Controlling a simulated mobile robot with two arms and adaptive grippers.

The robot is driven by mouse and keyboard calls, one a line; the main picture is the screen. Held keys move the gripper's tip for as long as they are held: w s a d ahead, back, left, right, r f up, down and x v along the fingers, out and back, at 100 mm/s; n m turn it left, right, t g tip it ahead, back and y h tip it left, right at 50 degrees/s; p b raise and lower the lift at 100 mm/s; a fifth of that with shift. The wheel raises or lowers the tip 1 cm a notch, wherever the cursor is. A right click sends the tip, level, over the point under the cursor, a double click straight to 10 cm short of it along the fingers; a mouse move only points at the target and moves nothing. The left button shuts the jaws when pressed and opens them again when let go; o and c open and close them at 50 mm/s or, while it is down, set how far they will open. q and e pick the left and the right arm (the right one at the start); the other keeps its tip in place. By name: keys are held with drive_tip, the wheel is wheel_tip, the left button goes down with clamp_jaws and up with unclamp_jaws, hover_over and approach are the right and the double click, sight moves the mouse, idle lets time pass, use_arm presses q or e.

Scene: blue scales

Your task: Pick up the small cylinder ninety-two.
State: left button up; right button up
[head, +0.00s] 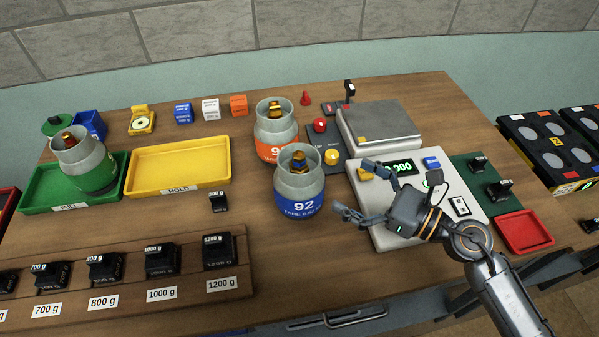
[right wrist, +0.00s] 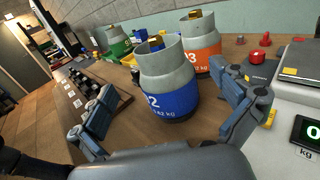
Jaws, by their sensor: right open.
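The small cylinder ninety-two (head: 299,184) stands upright on the wooden table, grey on top with a blue band reading 92. In the right wrist view the cylinder (right wrist: 166,82) stands ahead, between the two fingers. My right gripper (head: 353,190) is open and empty, just right of the cylinder in the head view, with its fingers pointing at it. The right gripper's fingers (right wrist: 170,112) are spread wide in the right wrist view. I see no contact with the cylinder. My left gripper is not in view.
An orange-banded cylinder (head: 273,131) stands close behind ninety-two. A green cylinder (head: 84,161) sits in the green tray (head: 40,195); the yellow tray (head: 178,168) is empty. A scale (head: 380,236) lies under my right gripper. Black weights (head: 162,259) line the front left.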

sight(317, 167)
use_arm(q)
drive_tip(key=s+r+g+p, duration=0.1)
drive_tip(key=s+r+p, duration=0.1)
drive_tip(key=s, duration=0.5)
use_arm(e)
drive_tip(key=x, duration=0.5)
drive_tip(key=shift+s+a+r, duration=0.15)
drive_tip(key=shift+s+r, duration=0.2)
drive_tip(key=shift+r, duration=0.05)
drive_tip(key=p+x, duration=0.1)
drive_tip(key=x, duration=0.2)
drive_tip(key=shift+w+f, duration=0.15)
drive_tip(key=x, duration=0.1)
drive_tip(key=p+x, duration=0.1)
drive_tip(key=x, duration=0.1)
drive_tip(key=shift+w+a+f+p, duration=0.1)
drive_tip(key=shift+w+f+p, duration=0.05)
drive_tip(key=shift+f+p, duration=0.15)
drive_tip(key=shift+w+a, duration=0.1)
drive_tip(key=shift+a, duration=0.15)
drive_tip(key=shift+d, duration=0.15)
drive_tip(key=c, duration=1.6)
drive_tip(key=shift+r, duration=0.1)
drive_tip(key=shift+c, duration=1)
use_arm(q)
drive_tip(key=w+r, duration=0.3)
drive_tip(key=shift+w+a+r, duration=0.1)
